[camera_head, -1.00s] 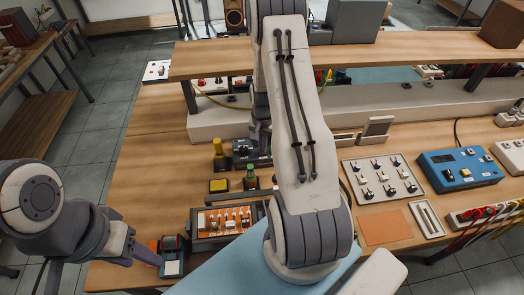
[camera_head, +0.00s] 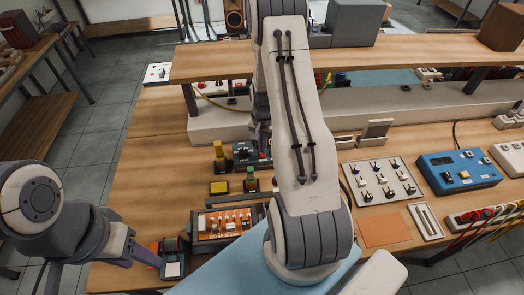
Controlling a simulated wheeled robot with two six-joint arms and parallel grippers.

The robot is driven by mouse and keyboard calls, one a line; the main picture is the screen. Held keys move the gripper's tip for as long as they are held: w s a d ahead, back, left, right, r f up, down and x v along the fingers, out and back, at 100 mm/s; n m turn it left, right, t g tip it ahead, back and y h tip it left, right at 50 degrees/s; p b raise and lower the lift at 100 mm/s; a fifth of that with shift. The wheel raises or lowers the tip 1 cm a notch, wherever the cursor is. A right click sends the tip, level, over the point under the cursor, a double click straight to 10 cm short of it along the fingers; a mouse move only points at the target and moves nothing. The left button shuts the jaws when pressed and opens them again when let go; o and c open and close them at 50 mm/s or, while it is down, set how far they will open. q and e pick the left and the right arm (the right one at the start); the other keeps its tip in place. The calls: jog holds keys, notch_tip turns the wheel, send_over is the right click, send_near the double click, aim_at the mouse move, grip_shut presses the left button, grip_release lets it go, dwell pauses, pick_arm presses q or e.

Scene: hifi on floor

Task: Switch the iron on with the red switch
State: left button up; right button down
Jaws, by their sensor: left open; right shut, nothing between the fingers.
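A dark soldering-iron station (camera_head: 243,153) stands on the bench behind the small bottles, partly covered by my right arm. A small patch of red shows at its right side; I cannot clearly make out the red switch. My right gripper (camera_head: 263,138) is mostly hidden behind my own arm link. What shows of it is shut and comes down close to the right part of the station; contact cannot be seen. My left gripper (camera_head: 152,259) is open and empty at the front left bench edge, beside a small dark-and-orange device (camera_head: 173,262), well away from the station.
A yellow-topped bottle (camera_head: 220,158), a green bottle (camera_head: 251,180) and a yellow sponge tin (camera_head: 219,188) stand in front of the station. A circuit tray (camera_head: 222,224) lies nearer. A switch panel (camera_head: 382,181) and blue instrument (camera_head: 459,172) are right. A shelf (camera_head: 330,58) overhangs behind.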

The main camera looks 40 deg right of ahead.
aim_at(263, 155)
notch_tip(263, 155, up, 5)
jog(key=p, duration=0.3)
jog(key=shift+r, duration=0.1)
dwell(0.5)
